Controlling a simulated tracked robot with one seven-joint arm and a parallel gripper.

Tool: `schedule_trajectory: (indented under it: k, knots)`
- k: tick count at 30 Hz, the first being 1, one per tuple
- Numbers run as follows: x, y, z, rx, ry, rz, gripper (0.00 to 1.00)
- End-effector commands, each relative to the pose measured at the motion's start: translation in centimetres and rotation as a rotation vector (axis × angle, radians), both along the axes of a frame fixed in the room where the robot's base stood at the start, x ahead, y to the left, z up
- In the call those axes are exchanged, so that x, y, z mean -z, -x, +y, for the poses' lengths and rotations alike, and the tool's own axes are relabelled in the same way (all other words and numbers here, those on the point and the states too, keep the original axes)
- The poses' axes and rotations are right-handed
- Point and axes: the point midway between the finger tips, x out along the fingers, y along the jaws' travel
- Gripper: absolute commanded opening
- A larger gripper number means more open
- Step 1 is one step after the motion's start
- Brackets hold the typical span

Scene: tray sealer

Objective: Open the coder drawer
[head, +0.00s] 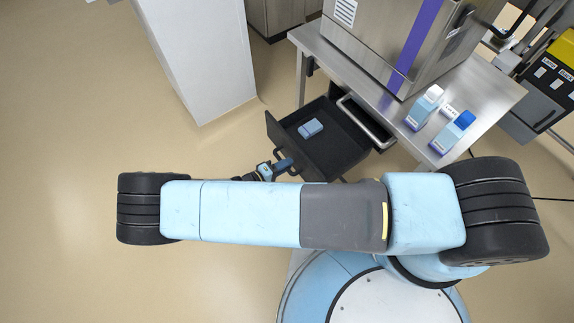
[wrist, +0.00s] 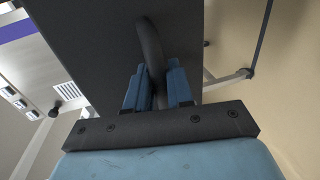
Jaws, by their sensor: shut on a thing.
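The coder drawer (head: 335,150) is a dark open-topped drawer below the steel table, and it stands pulled out in the head view. A small blue item (head: 310,128) lies inside it. My gripper (head: 278,166) is at the drawer's front, by its dark handle. In the wrist view, the blue fingers of my gripper (wrist: 158,88) are shut on the curved dark handle (wrist: 150,45). The drawer's dark front panel (wrist: 95,45) fills the upper middle of that view. In the head view, my arm hides the area just below the drawer.
The steel table (head: 475,95) carries a steel machine (head: 375,40) with a purple stripe and two bottles, one white-capped (head: 425,105) and one blue-capped (head: 453,131). A grey column (head: 200,60) stands left of the drawer. The floor at left is clear.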

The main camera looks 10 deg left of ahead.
Motion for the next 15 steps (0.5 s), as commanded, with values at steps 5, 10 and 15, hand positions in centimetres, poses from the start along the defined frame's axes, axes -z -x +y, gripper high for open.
schedule_trajectory:
  k: [5, 10, 15]
  knots:
    - [0.47, 0.32, -0.25, 0.005, -0.002, 0.01, 0.0]
    - [0.49, 0.31, -0.25, 0.005, -0.002, 0.01, 0.23]
    - [0.34, 0.19, -0.18, 0.004, -0.002, 0.008, 0.38]
